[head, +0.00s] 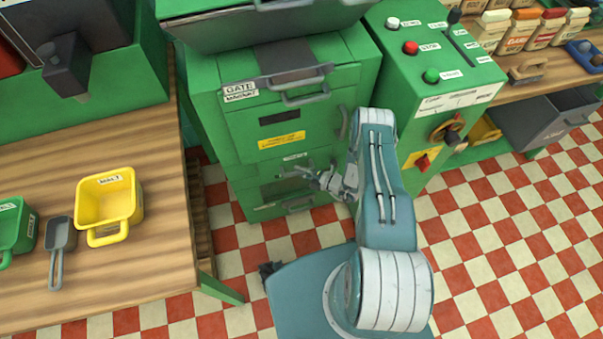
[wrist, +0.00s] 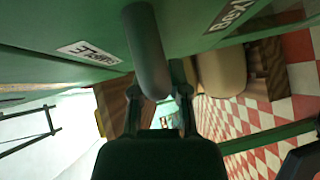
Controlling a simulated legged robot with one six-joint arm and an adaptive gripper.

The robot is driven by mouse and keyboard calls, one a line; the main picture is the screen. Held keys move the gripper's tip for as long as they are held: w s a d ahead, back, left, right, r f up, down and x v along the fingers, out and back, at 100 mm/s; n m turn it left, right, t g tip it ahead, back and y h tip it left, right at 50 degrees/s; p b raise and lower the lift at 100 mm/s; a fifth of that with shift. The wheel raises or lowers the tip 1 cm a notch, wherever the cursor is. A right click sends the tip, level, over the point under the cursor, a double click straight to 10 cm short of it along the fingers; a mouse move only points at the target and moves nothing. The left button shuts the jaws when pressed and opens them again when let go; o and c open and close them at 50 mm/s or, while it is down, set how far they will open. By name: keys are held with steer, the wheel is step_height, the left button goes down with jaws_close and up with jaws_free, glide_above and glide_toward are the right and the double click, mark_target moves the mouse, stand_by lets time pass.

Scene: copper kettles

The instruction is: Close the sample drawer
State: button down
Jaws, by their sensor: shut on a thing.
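The green machine cabinet (head: 235,125) stands in the middle of the head view. Low on its front is a drawer (head: 262,168) with a small white label above it, too small to read. My gripper (head: 308,175) is at this drawer front, with my arm reaching in from the right. In the wrist view my gripper (wrist: 163,95) is shut on a rounded grey-green bar handle (wrist: 148,50) under a green panel. A white label (wrist: 88,52) there is upside down. My gripper hides part of the drawer, and I cannot tell how far it stands out.
Another drawer handle (head: 300,204) sits below. A handle marked GATE (head: 302,92) and a yellow label (head: 282,140) are above. A button console (head: 425,60) stands at right. Checkered floor lies open at right.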

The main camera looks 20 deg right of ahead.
steer(key=c, duration=0.6)
jaws_free()
steer(key=shift+w+f, duration=0.1)
steer(key=shift+w, duration=0.05)
steer(key=v, duration=1.2)
